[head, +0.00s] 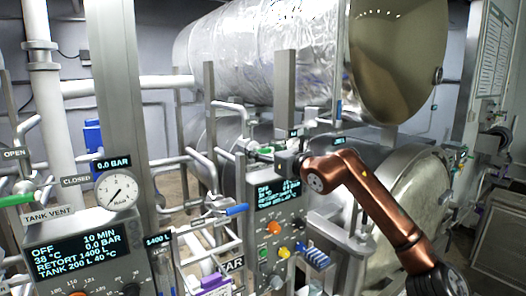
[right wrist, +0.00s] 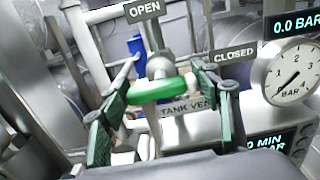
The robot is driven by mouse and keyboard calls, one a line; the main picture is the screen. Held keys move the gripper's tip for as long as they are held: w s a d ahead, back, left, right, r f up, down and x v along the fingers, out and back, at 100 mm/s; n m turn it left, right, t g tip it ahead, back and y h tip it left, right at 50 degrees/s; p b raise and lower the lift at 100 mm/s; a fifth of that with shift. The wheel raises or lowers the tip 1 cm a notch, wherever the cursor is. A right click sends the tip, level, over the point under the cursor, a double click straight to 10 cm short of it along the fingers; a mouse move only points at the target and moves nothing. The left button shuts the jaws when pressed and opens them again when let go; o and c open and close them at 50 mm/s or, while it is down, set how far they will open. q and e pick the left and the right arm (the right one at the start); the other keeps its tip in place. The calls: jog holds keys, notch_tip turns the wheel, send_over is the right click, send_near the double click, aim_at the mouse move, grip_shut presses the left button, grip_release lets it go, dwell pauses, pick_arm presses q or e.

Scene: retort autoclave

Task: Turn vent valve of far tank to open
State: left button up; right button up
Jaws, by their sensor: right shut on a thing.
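The far tank's vent valve has a green handle (right wrist: 158,90) below a grey metal stem, seen in the right wrist view. An OPEN sign (right wrist: 143,10) is above it, a CLOSED sign (right wrist: 234,55) to its right, and a partly hidden TANK VENT plate (right wrist: 187,107) behind it. My right gripper (right wrist: 160,115) has one green-padded finger on each side of the handle and is shut on it. In the head view, my right gripper (head: 262,155) is at the far control panel (head: 277,222), small and partly hidden by my copper arm. My left gripper is not in view.
A near panel with a display (head: 75,255), gauge (head: 117,191) and its own green vent handle (head: 15,199) stands at left. A grey post (head: 122,80) rises beside it. Pipes and a blue-handled valve (head: 236,210) fill the middle. A foil-wrapped tank (head: 255,55) is behind.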

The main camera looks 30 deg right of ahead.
jog(key=n, duration=0.4)
jog(key=shift+a, duration=0.1)
jog(key=n, duration=0.4)
jog(key=shift+n+p, duration=0.3)
jog(key=shift+p, duration=0.1)
jog(key=n+p, duration=0.1)
jog(key=n, duration=0.3)
jog(key=shift+a+f+n, duration=0.1)
jog(key=shift+a+n, duration=0.05)
jog(key=shift+n, duration=0.15)
jog(key=shift+f+n+p, duration=0.15)
jog(key=shift+n+p, duration=0.45)
jog(key=shift+n, duration=1.6)
jog(key=o, duration=1.2)
jog(key=shift+c, duration=0.2)
jog(key=shift+s+f, duration=0.1)
jog(key=shift+s, duration=0.05)
